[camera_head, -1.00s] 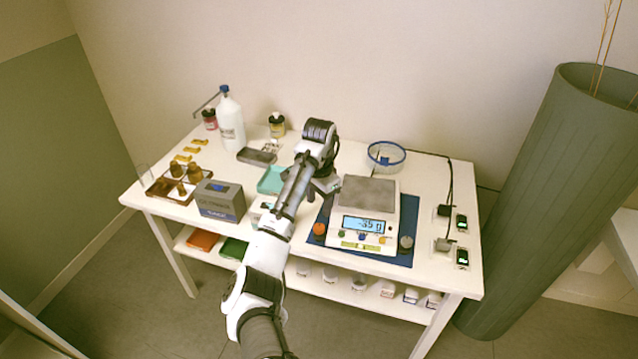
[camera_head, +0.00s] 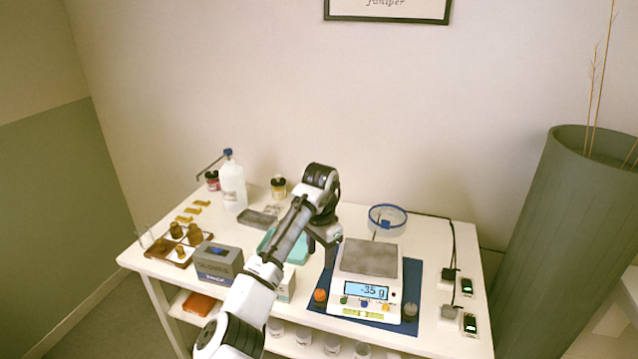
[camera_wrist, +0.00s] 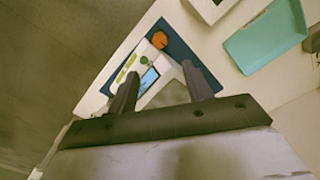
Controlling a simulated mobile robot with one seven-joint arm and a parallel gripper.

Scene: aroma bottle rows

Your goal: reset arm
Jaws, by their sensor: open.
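My arm reaches up over the white table (camera_head: 440,322) from the bottom of the head view. My gripper (camera_head: 328,262) hangs from its end, left of the scale, and is partly hidden by the arm. In the wrist view my gripper (camera_wrist: 160,82) has its two dark fingers spread apart with nothing between them. Beyond the fingers lie the scale (camera_wrist: 150,75) and its blue mat (camera_wrist: 180,45). In the head view the scale (camera_head: 371,259) reads -35 g, and its plate looks empty.
A teal tray (camera_head: 297,252) and grey box (camera_head: 218,262) stand left of the gripper. A brown tray (camera_head: 165,244) holds small bottles, near a white pump bottle (camera_head: 232,186). A blue-rimmed dish (camera_head: 387,219) sits behind the scale. A tall green planter (camera_head: 560,240) stands right of the table.

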